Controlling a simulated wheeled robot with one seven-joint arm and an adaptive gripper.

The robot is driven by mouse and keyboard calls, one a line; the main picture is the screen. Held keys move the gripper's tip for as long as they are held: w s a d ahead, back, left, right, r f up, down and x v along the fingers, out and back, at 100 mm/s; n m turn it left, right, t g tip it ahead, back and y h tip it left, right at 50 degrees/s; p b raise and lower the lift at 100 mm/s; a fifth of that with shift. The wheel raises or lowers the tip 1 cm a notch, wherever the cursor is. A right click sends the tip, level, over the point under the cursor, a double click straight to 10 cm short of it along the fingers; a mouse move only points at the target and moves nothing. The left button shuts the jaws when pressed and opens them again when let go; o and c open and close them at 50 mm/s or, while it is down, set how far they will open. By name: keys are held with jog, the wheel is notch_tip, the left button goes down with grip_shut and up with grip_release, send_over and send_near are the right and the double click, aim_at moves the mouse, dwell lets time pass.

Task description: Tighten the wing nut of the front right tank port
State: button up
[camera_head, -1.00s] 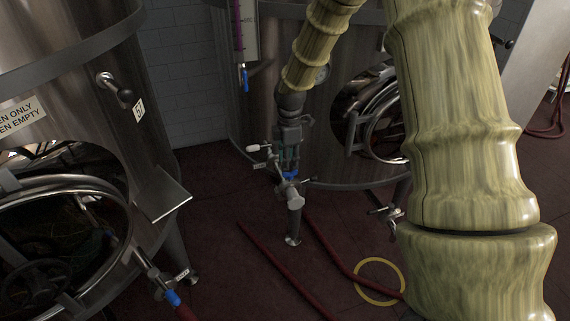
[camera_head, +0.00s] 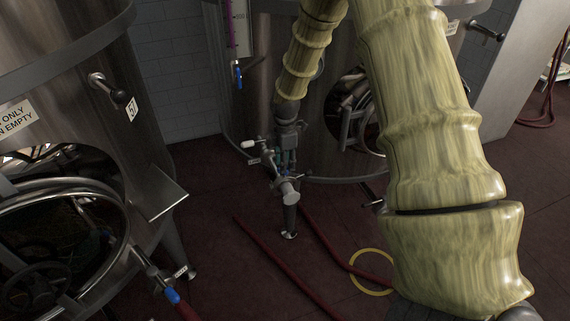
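A port with a pipe fitting (camera_head: 290,193) stands low at the front of the steel tank (camera_head: 325,115) in the back. A white-tipped valve handle (camera_head: 248,144) sticks out to its left. My gripper (camera_head: 284,160) points down from my yellow-green arm, right at this fitting. Its fingers overlap the fitting's upper part, so the wing nut cannot be made out there. The fingers are too small and dark to tell whether they touch or close on anything. Another port fitting (camera_head: 158,276) with a blue part shows on the left tank (camera_head: 70,80).
Red hoses (camera_head: 278,262) run across the dark red floor below the port, near a yellow ring (camera_head: 372,272). The left tank has an open round hatch and a jutting plate (camera_head: 168,200). A blue-handled valve (camera_head: 238,76) hangs on the back tank. Floor between the tanks is mostly clear.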

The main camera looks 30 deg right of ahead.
jog(key=shift+f, duration=0.95)
grip_shut()
